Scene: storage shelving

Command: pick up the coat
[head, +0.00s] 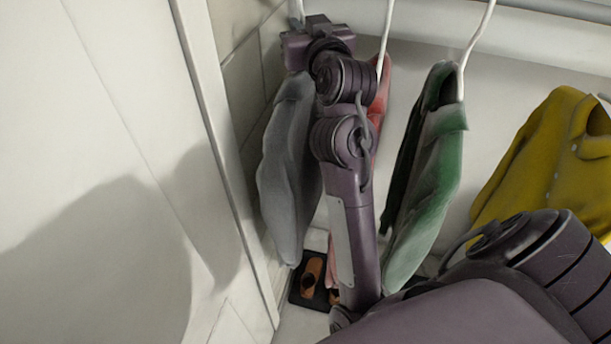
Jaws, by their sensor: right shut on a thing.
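A grey coat (287,170) hangs at the left end of a row of clothes, close to the side wall. My right gripper (296,46) is at the coat's top, by the white hanger hook. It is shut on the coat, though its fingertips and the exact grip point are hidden. My right arm comes up from the lower right and covers part of the coat's right side. My left gripper is out of view.
A red garment (382,95) hangs just behind my arm. A green and grey jacket (432,185) and a yellow coat (550,150) hang further right. Brown shoes (312,277) stand on a dark mat below. A white door panel (100,150) fills the left.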

